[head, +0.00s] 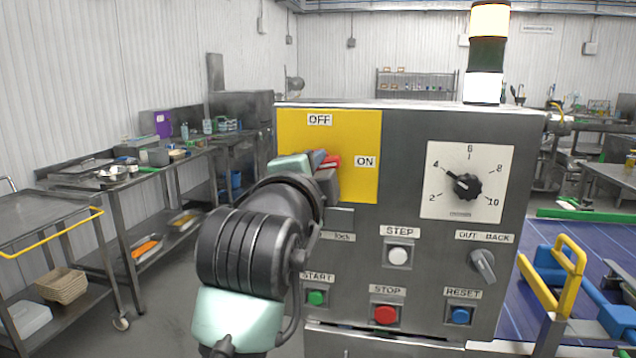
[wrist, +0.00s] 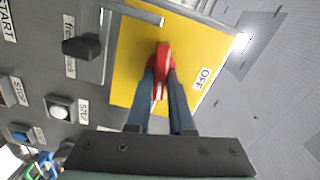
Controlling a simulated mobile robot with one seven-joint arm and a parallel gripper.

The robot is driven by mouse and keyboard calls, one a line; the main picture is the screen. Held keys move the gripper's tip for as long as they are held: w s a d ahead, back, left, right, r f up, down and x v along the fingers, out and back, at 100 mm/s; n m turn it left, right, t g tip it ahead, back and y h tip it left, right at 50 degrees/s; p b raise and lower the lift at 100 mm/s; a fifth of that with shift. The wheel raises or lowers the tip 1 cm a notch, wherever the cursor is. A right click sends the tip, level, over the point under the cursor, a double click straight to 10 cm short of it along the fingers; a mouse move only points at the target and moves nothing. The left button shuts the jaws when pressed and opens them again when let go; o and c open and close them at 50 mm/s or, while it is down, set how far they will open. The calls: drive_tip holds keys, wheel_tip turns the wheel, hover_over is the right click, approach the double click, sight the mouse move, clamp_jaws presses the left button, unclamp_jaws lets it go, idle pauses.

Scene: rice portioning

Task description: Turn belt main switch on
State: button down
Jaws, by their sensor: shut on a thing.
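The belt main switch has a red handle (head: 333,162) on a yellow plate (head: 350,130) at the upper left of the grey control box. The plate carries an OFF label at its top and an ON label at its right. In the wrist view the red handle (wrist: 163,58) runs up and down the picture, which is sideways across the panel. My gripper (wrist: 161,78) is shut on it, one dark finger on each side. In the head view my gripper (head: 322,163) and arm hide most of the handle. The ON label is hidden in the wrist view.
The box (head: 410,260) also bears a numbered dial (head: 467,186), a STEP button (head: 398,256), START, STOP and RESET buttons and an OUT/BACK knob (head: 483,265). A black lock lever (wrist: 82,47) and metal bar lie close beside the plate. A blue belt is at right.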

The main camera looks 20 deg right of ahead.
drive_tip(key=shift+f+m+b, duration=0.15)
drive_tip(key=shift+m+b, duration=0.5)
drive_tip(key=shift+m, duration=0.55)
drive_tip(key=c, duration=0.8)
unclamp_jaws()
drive_tip(key=shift+s, duration=0.1)
drive_tip(key=b+v, duration=0.2)
drive_tip(key=v, duration=1)
drive_tip(key=shift+s+a, duration=0.25)
drive_tip(key=shift+s, duration=0.05)
